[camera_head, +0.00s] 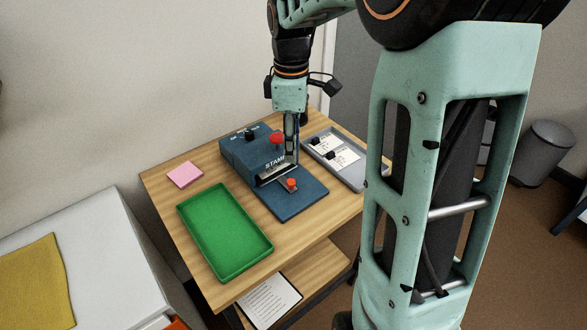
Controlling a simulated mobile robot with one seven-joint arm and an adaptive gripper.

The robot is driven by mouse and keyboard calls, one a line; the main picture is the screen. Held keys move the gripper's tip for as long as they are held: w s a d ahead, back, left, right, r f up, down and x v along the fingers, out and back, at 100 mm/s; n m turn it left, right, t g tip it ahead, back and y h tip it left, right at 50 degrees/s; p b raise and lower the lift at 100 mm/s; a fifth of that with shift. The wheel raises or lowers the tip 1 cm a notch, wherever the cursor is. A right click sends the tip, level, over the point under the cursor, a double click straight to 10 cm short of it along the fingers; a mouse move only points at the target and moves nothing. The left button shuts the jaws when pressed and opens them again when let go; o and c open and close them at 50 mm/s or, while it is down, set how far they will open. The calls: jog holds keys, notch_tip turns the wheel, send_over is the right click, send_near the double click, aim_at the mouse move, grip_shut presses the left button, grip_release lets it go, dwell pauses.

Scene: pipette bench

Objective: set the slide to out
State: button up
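A blue stamping machine (243,155) marked "STAMP" stands on the wooden table, with a flat blue base plate (300,202) reaching forward. A small orange-red knob (291,183) sits on that plate, just in front of a pale metal strip (275,173); it appears to belong to the slide. I cannot read any slide position label. My gripper (292,162) points down at the front right of the machine, above and behind the orange-red knob. It appears narrow and seen edge-on, so its fingers' opening and any contact are unclear.
A red knob (277,139) and a dark knob (250,136) are on the machine. A green tray (224,232) lies to the left, a pink pad (185,174) behind it. A grey tray (350,179) with cards and dark items is at right. The table front is clear.

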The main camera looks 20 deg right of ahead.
aim_at(291, 181)
notch_tip(291, 181, down, 11)
jog(key=shift+a+r+b, duration=0.1)
jog(key=shift+a+b, duration=0.05)
jog(key=shift+b, duration=0.65)
jog(key=shift+c, duration=0.3)
grip_shut()
